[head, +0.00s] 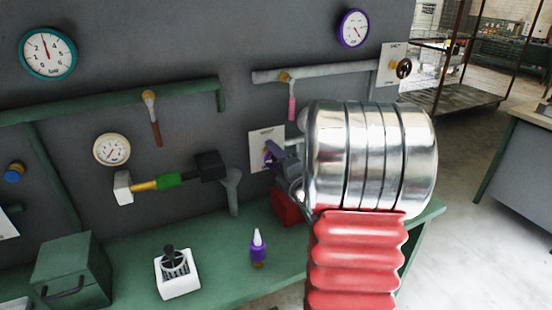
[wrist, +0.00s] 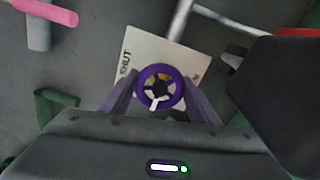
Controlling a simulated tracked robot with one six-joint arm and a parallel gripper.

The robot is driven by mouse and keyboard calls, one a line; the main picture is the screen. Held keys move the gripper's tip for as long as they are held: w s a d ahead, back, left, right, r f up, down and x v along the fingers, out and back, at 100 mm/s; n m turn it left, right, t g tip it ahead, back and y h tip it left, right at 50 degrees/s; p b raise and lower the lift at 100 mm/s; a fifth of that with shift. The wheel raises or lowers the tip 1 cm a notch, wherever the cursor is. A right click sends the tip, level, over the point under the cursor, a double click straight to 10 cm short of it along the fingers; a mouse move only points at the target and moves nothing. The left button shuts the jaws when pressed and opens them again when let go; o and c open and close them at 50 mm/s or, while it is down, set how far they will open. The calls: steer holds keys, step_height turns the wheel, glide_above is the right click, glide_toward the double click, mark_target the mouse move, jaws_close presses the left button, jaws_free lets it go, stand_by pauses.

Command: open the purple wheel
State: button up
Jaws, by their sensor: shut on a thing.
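The purple wheel (wrist: 143,83) sits in front of a white plate (wrist: 135,57) with the word SHUT on its left side in the wrist view. A white mark shows at the lower part of the wheel. My gripper (wrist: 160,100) faces the wheel, with one finger at each side of its rim, shut on it. In the head view my gripper (head: 268,154) reaches the wall plate (head: 257,146) from the right. There my gripper and arm hide most of the wheel.
A pink-handled lever (head: 292,107) hangs from the grey pipe (head: 325,71) above. A black box (head: 210,166) on the wall is left of the plate. A red box (head: 286,207) and a purple bottle (head: 258,249) stand on the green bench (head: 215,285) below.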

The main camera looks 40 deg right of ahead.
steer(key=shift+a+f, duration=0.25)
steer(key=o, duration=1.1)
steer(key=shift+d+r, duration=0.15)
steer(key=shift+c, duration=0.2)
